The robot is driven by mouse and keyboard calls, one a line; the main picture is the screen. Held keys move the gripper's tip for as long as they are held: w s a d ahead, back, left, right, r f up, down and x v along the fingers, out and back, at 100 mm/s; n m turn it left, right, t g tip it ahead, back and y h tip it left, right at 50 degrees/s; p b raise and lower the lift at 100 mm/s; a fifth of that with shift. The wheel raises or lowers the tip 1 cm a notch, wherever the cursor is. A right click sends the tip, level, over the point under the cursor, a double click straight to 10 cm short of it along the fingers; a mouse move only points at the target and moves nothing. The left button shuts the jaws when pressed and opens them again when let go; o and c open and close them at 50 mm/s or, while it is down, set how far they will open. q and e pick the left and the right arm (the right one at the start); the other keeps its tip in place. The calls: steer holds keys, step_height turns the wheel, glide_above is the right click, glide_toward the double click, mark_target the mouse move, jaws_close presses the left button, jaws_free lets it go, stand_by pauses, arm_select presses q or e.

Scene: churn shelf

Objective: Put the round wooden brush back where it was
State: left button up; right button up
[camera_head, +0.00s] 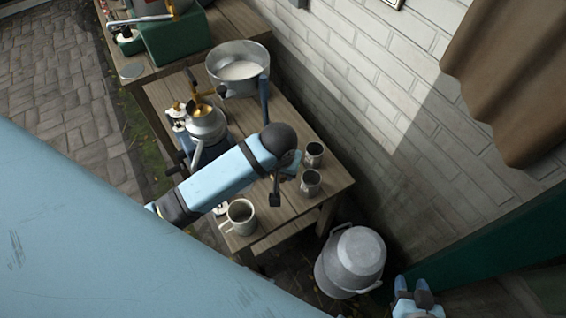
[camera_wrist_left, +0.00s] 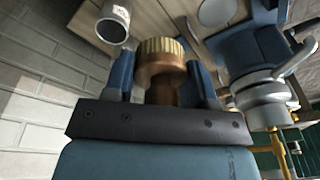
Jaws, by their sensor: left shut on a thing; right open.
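The round wooden brush (camera_wrist_left: 162,72) shows in the left wrist view, with a pale ribbed rim and a brown wooden body below it. My left gripper (camera_wrist_left: 160,66) is shut on it, a blue finger on each side. In the head view my left arm reaches over the right part of the wooden table (camera_head: 290,118); its own wrist hides the brush there. My right gripper (camera_head: 413,292) is at the bottom right of the head view, open and empty, beside the metal churn.
On the table stand a basin of white liquid (camera_head: 238,70), a metal can (camera_head: 206,124), two small cups (camera_head: 313,154) (camera_head: 309,182) and a larger mug (camera_head: 240,216). A metal churn (camera_head: 352,262) stands on the ground at the right. A brick wall (camera_head: 360,90) runs behind.

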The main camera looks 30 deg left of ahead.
arm_select(q)
steer(key=shift+s+d+f, duration=0.1)
steer(key=shift+s+f, duration=0.15)
steer(key=shift+f, duration=0.3)
steer(key=shift+s+f, duration=0.2)
steer(key=shift+f, duration=0.3)
steer(key=b, duration=0.2)
glide_above(280, 210)
step_height(280, 210, down, 15)
steer(key=shift+f, duration=0.1)
step_height(280, 210, down, 4)
steer(key=shift+f+b, duration=0.1)
steer(key=shift+b, duration=0.2)
steer(key=shift+f, duration=0.1)
arm_select(e)
step_height(280, 210, down, 2)
steer(key=shift+s+a+f, duration=0.1)
steer(key=shift+a+f, duration=0.05)
steer(key=shift+f, duration=0.1)
arm_select(q)
steer(key=shift+f, duration=0.15)
steer(key=o, duration=1.2)
